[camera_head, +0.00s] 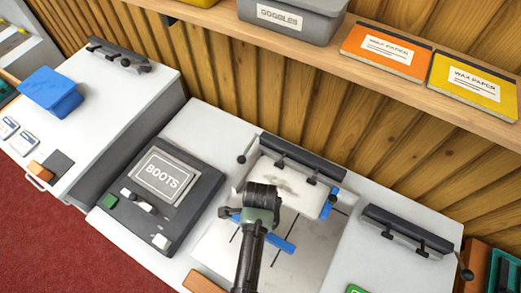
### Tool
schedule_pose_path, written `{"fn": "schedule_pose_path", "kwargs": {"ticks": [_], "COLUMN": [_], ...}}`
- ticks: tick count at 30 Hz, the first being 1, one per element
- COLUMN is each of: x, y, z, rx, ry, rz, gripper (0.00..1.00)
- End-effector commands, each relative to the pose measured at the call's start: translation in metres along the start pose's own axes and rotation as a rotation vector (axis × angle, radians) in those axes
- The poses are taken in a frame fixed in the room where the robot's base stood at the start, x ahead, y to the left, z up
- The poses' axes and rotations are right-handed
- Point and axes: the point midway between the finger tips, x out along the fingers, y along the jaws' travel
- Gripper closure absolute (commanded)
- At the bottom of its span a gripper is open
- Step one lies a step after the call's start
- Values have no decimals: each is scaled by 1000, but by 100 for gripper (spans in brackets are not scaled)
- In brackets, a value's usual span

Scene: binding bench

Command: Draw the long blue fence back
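A long blue bar, which looks like the fence (280,243), lies across the pale plate of the middle machine. My arm crosses in front of it and hides its left part. A smaller blue piece (327,207) shows farther back, at the right end of a white block. My gripper (263,196) is over the middle machine, beyond the long blue bar and in front of the white block. Its fingers are hidden by my own wrist, so I cannot tell whether it is open or touches anything.
A black clamp bar (302,156) stands behind the white block, another (408,228) at right. The shelf (330,44) above holds a grey GOGGLES bin (290,18) and paper packs. A blue tub (50,91) sits far left.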

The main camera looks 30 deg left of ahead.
Motion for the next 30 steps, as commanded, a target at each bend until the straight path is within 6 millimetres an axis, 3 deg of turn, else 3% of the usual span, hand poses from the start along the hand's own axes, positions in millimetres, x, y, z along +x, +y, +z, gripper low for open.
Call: {"fn": "schedule_pose_path", "kwargs": {"ticks": [26, 30], "x": [0, -3], "y": [0, 12], "z": [0, 4], "rx": [0, -2], "ry": [0, 2], "rz": [1, 5], "gripper": [100, 100]}}
